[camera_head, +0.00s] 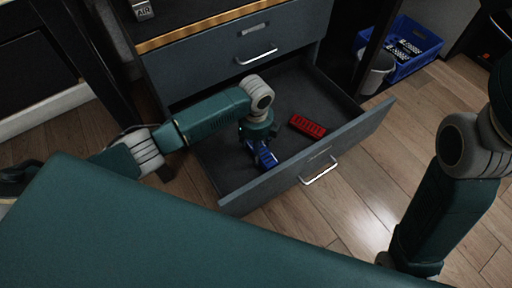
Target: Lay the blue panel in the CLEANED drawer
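The blue panel (266,158) is inside the open lower drawer (352,143), toward its left front. My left gripper (260,144) reaches down into the drawer right at the blue panel and covers part of it. Its fingers are too small and dark to show whether they are shut on the panel or open around it. I cannot tell whether the panel rests on the drawer floor. A red panel (307,125) lies flat in the same drawer, to the right of the gripper. No label is readable on this drawer's front. My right arm is at the right; its gripper is not visible.
A shut drawer (225,55) is above the open one. A small block marked "AIR" (142,9) stands on the cabinet top. A blue crate (412,50) and a grey bin (377,72) stand on the floor at the right. Drawer floor right of the red panel is bare.

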